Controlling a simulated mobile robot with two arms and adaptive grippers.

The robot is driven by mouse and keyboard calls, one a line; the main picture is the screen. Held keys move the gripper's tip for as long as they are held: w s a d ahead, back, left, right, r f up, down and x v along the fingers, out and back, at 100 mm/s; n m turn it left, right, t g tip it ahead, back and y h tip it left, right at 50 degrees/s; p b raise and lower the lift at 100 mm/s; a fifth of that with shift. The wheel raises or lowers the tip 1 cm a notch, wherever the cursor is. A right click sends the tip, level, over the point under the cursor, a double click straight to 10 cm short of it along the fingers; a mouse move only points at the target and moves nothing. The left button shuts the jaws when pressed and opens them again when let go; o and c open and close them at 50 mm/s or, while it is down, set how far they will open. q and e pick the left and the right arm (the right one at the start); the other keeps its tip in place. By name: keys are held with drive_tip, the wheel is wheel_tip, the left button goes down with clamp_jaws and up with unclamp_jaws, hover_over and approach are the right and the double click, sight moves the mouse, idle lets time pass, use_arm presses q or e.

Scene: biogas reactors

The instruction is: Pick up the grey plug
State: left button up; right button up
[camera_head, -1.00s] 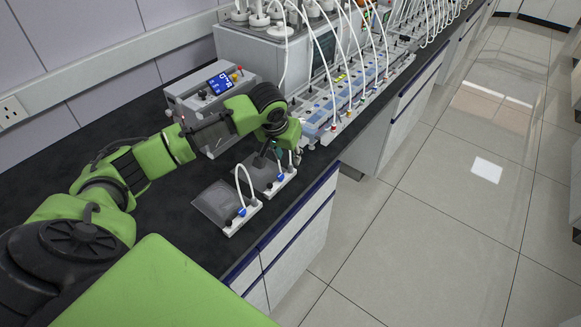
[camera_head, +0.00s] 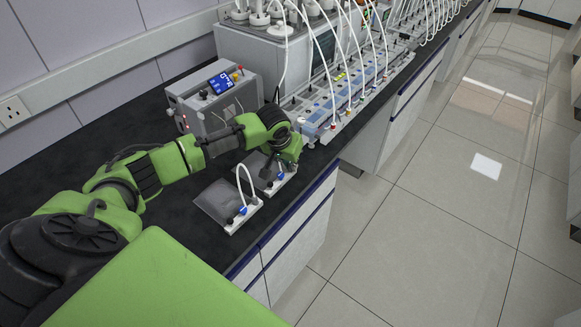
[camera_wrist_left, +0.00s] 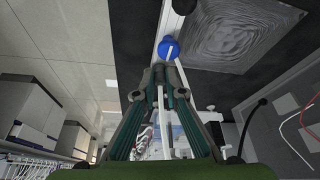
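My left gripper (camera_head: 272,180) points down over the farther of two flat grey bags with white edge strips. In the left wrist view, its two teal fingers (camera_wrist_left: 164,72) draw close together at the tips. A pale, thin tube shows in the gap between them, just below a round blue knob (camera_wrist_left: 168,48) on the white strip (camera_wrist_left: 165,20). A small dark knob (camera_wrist_left: 183,5) shows further along this strip. I cannot make out the grey plug surely; it may be hidden by the fingers. I cannot tell whether they grip anything. My right gripper is out of view.
The nearer grey bag (camera_head: 216,203) has a white looped tube (camera_head: 238,172) standing up beside the hand. A grey device with a blue display (camera_head: 221,82) stands behind my arm. A long tubed rack (camera_head: 350,95) lies beyond. The black bench drops off at its right edge.

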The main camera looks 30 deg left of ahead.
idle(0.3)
use_arm(q)
drive_tip(key=shift+r+b, duration=0.4)
drive_tip(key=shift+r, duration=0.2)
drive_tip(key=s+d+r+b, duration=0.3)
drive_tip(key=s+d+r, duration=0.3)
drive_tip(key=s+r, duration=0.5)
drive_tip(key=shift+s+r+b, duration=0.3)
drive_tip(key=shift+s+r, duration=0.1)
drive_tip(key=shift+s, duration=0.4)
drive_tip(key=shift+r, duration=0.15)
drive_tip(key=shift+r+p, duration=1.25)
drive_tip(key=shift+p, duration=1)
drive_tip(key=shift+r, duration=0.15)
